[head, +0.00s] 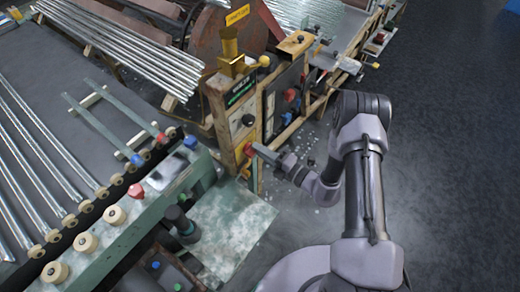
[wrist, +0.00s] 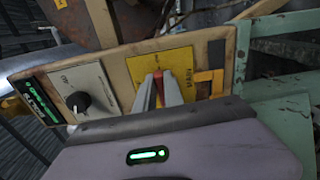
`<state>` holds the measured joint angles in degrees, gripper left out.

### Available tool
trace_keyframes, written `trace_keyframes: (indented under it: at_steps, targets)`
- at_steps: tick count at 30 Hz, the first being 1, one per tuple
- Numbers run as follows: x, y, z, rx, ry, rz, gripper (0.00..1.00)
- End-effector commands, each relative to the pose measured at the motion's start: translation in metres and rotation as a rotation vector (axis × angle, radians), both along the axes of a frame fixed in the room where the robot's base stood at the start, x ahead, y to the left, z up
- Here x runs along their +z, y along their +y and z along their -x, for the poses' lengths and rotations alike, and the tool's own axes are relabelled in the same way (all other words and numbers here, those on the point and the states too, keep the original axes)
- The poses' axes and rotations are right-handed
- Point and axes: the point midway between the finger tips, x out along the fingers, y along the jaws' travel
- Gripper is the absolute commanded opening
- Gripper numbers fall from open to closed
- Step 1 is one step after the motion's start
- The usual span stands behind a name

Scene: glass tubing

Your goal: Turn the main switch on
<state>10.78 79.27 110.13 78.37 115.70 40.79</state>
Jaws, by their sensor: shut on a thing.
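The main switch is a red lever (wrist: 158,88) on a yellow plate (wrist: 178,62) marked MAIN. In the wrist view it stands between the two fingers of my gripper (wrist: 160,94), which is shut on it. In the head view my gripper (head: 262,152) reaches from the right to the lower part of the upright control panel (head: 223,118). The fingers hide most of the lever, so I cannot tell its exact position.
A black knob (wrist: 78,101) on a white plate sits beside the yellow plate. A yellow-handled mechanism (head: 232,52) tops the panel. A roller conveyor with glass tubes (head: 40,140) lies to the left. Open dark floor (head: 455,150) lies to the right.

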Motion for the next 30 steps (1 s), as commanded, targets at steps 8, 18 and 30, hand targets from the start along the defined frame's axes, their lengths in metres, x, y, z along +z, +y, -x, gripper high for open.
trace_keyframes:
  at_steps: [8, 18, 30]
  targets:
    - [-0.0016, 0.0002, 0.0008, 0.001, 0.043, -0.031, 0.00]
    - [-0.0018, 0.0002, 0.0009, 0.001, 0.047, -0.034, 0.00]
    - [-0.0013, 0.0002, 0.0004, 0.001, 0.045, -0.034, 0.35]
